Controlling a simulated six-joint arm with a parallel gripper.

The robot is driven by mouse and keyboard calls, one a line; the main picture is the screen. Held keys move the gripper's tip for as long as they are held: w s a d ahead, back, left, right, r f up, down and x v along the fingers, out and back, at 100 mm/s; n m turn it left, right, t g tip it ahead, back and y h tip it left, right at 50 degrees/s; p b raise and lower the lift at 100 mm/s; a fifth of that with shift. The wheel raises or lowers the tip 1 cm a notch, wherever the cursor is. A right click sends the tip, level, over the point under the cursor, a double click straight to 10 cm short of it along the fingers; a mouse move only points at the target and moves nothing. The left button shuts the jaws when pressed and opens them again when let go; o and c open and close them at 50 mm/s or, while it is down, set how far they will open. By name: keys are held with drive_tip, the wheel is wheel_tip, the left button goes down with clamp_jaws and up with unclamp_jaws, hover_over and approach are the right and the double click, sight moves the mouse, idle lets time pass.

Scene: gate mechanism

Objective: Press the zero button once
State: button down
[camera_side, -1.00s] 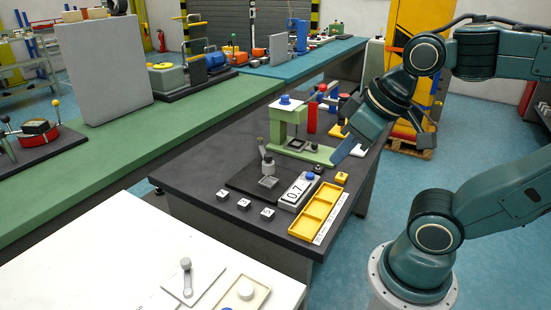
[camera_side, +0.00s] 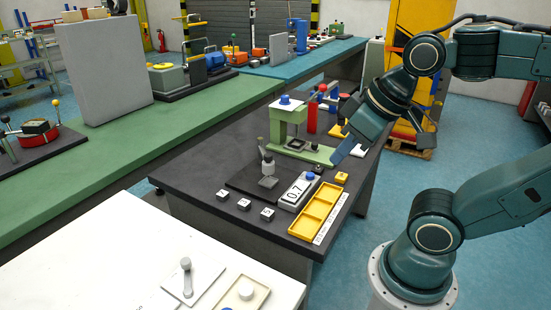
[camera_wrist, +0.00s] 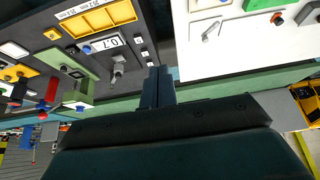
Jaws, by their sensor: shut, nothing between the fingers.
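The grey gauge unit (camera_side: 300,187) lies on the dark table and its display reads 0.7. A blue round button (camera_side: 310,176), which appears to be the zero button, sits at its far end. In the wrist view the display (camera_wrist: 110,42) is at upper left, with the blue button (camera_wrist: 87,49) beside it. My gripper (camera_side: 337,160) hangs above and to the right of the gauge in the side view, apart from the button. In the wrist view its fingers (camera_wrist: 157,72) are together and empty.
A yellow divided tray (camera_side: 319,208) lies right of the gauge. A grey lever fixture (camera_side: 267,165) stands to its left. A green press (camera_side: 291,125) with a blue top is behind.

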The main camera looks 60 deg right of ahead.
idle(0.7)
drive_tip(key=w+d+f+m, duration=0.25)
drive_tip(key=w+d, duration=0.25)
drive_tip(key=w, duration=0.4)
drive_tip(key=m+t+h, duration=0.3)
drive_tip(key=m+h, duration=0.1)
drive_tip(key=m, duration=0.7)
hover_over(312, 176)
wheel_tip(312, 176, down, 14)
drive_tip(key=shift+f, duration=0.2)
drive_tip(key=shift+f, duration=0.1)
drive_tip(key=shift+f, duration=4.3)
